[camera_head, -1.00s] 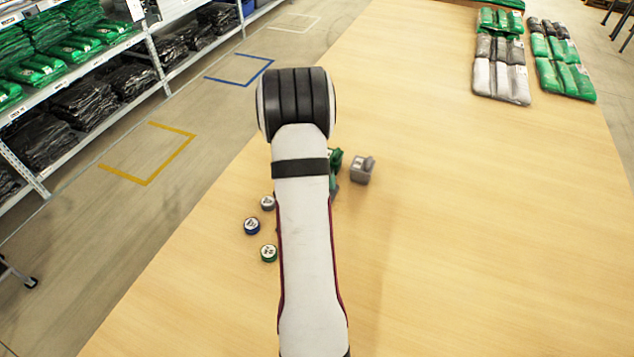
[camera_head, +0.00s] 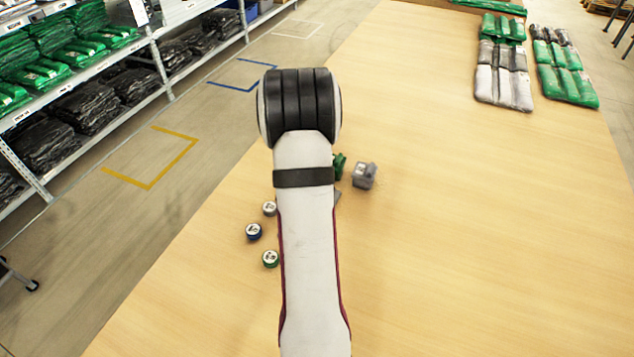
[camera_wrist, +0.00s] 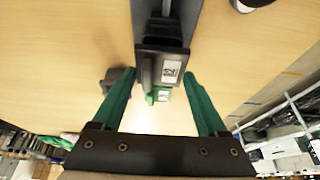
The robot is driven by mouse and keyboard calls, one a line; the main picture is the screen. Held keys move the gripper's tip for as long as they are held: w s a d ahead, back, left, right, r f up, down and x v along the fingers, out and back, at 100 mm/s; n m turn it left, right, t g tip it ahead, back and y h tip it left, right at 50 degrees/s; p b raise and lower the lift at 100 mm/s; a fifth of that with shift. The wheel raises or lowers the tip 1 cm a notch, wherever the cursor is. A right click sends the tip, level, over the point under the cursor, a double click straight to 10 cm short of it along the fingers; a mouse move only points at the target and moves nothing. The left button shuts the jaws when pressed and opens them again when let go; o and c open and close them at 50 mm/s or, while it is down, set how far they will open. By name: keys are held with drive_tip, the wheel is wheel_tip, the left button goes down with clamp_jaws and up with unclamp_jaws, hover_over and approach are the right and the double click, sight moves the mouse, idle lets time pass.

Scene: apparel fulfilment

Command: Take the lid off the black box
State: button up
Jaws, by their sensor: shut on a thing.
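In the wrist view, the two green fingers of my gripper (camera_wrist: 160,76) stand either side of a black piece with a white label, which I take to be the lid (camera_wrist: 148,68) of the black box. My gripper is shut on it. Long dark and grey surfaces stretch above it to the top edge; I cannot tell whether the lid is apart from the box. In the head view my arm hides the gripper and the black box.
A grey box (camera_head: 363,178) stands right of my arm, beside a partly hidden green item (camera_head: 339,163). Left of my arm are grey (camera_head: 269,208), blue (camera_head: 254,231) and green (camera_head: 270,259) round tins. Bagged garments (camera_head: 503,75) lie at the far right.

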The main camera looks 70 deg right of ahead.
drive_tip(key=s+a+r, duration=0.1)
drive_tip(key=s+r, duration=0.7)
drive_tip(key=s, duration=0.3)
drive_tip(key=w+f, duration=0.1)
drive_tip(key=w, duration=0.1)
drive_tip(key=w+d+f, duration=0.1)
drive_tip(key=w, duration=0.2)
drive_tip(key=w+d+f, duration=0.1)
drive_tip(key=w+f, duration=0.1)
drive_tip(key=w, duration=0.1)
drive_tip(key=w+f, duration=0.2)
drive_tip(key=w, duration=0.2)
drive_tip(key=w+f, duration=0.3)
drive_tip(key=w, duration=0.1)
drive_tip(key=w+f, duration=0.2)
drive_tip(key=w, duration=0.2)
drive_tip(key=shift+w+f, duration=0.25)
drive_tip(key=shift+w, duration=0.15)
drive_tip(key=shift+w+f, duration=0.2)
drive_tip(key=shift+f, duration=0.9)
drive_tip(key=shift+w+f, duration=0.2)
drive_tip(key=shift+f, duration=0.9)
drive_tip(key=shift+f, duration=0.1)
